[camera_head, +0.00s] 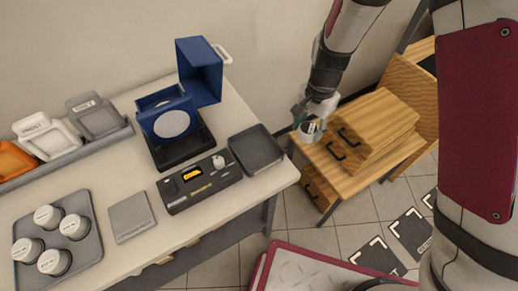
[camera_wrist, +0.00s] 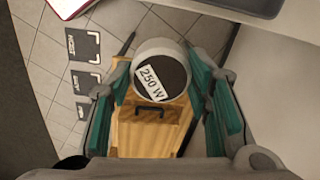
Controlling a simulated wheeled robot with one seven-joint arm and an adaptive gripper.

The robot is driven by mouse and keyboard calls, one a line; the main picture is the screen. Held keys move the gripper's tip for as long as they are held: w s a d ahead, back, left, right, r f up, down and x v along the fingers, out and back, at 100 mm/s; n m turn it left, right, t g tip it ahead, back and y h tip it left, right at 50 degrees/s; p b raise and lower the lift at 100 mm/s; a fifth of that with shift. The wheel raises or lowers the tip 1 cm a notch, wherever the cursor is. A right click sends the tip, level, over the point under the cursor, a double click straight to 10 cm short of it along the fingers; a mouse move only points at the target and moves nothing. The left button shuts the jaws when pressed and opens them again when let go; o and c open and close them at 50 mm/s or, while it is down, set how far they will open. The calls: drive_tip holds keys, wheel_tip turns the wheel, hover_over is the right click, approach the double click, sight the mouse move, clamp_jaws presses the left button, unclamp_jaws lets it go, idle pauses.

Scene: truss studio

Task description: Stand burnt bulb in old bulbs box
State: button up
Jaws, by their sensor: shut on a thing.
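My gripper (camera_head: 308,120) is shut on a round, pale-walled canister (camera_head: 308,133) with a dark face and a white label. In the wrist view the label on this canister (camera_wrist: 150,83) reads "250 W". The gripper's teal fingers (camera_wrist: 163,92) flank it. It is held in the air, seen over the wooden drawer unit (camera_head: 372,135), right of the table. I cannot tell whether it is the burnt bulb or a container. A small white bulb-like thing (camera_head: 218,162) sits in a dark case (camera_head: 176,208) on the table. I cannot identify a box marked for old bulbs.
A blue open housing (camera_head: 200,72) with a round lens stands on the table (camera_head: 105,178). An empty dark grey tray (camera_head: 255,150) lies at its right end. Another tray (camera_head: 84,197) holds several white-topped canisters. Three bins line the left back. Marked squares (camera_head: 410,234) lie on the floor.

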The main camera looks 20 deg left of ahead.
drive_tip(key=s+a+f+m+p, duration=0.1)
drive_tip(key=s+a+m, duration=0.4)
drive_tip(key=s, duration=0.6)
drive_tip(key=s+a+m, duration=0.2)
drive_tip(key=s+a, duration=0.6)
drive_tip(key=s, duration=0.2)
hover_over(256, 151)
drive_tip(key=shift+s+f+b, duration=0.2)
drive_tip(key=shift+f+b, duration=0.15)
drive_tip(key=shift+f, duration=0.4)
drive_tip(key=shift+w+f, duration=0.1)
drive_tip(key=shift+f, duration=1.65)
drive_tip(key=shift+f, duration=0.15)
drive_tip(key=o, duration=1.2)
